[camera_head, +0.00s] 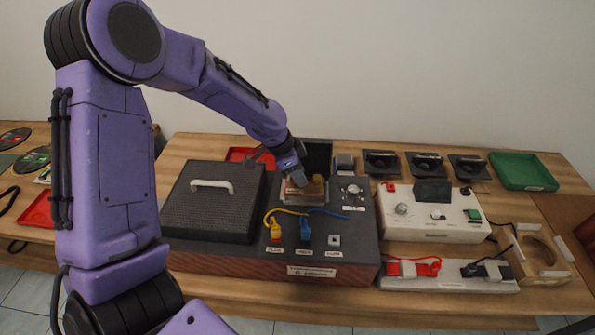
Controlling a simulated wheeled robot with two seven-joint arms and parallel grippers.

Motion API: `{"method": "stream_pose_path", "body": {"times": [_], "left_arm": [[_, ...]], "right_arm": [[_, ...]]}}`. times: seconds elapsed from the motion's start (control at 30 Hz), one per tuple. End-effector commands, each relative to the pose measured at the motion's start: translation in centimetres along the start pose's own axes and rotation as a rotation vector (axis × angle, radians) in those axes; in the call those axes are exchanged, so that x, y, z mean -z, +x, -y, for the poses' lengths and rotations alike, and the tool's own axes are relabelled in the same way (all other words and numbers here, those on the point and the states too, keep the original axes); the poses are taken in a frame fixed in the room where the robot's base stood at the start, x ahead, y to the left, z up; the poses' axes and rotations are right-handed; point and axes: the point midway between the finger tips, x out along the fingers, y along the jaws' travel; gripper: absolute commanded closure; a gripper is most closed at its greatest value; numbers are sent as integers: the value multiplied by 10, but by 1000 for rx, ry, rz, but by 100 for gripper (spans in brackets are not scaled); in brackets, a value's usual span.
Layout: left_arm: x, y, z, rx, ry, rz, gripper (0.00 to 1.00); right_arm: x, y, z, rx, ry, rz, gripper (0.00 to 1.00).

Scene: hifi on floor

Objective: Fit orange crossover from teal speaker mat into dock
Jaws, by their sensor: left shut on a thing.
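My left gripper (292,178) reaches down from above over a dark hi-fi unit (358,228) on the table. It is shut on a small orange-brown part, likely the orange crossover (304,188), partly hidden by the fingers. The part is at or just above a pale-edged recess, likely the dock (313,214), in the unit's top. I cannot tell whether it is seated. A dark teal mat (6,161) shows at the far left edge, partly cut off. My right gripper is out of view.
A black perforated cover with a white handle (212,185) stands left of the recess. Yellow and blue cables run in front of it. A white control box (430,229), several black speaker pieces and a green tray (524,171) are to the right. A red tray (40,210) lies left.

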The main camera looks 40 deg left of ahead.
Motion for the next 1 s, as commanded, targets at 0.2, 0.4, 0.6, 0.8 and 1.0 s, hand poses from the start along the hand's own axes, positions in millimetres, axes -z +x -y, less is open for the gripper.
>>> {"method": "stream_pose_path", "body": {"times": [0.2, 0.4, 0.6, 0.8, 1.0], "left_arm": [[-3, 8, 0, 0, 0, 0, 100], [-6, 15, 0, 0, 0, 0, 100], [-9, 21, 0, 1, 0, 0, 100], [-8, 19, 0, 0, 0, 0, 37], [-8, 18, 0, 0, 0, 0, 37]], "right_arm": [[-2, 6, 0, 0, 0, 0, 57], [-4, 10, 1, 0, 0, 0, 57], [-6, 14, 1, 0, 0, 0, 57], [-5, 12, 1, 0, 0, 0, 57], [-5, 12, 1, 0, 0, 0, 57]]}}
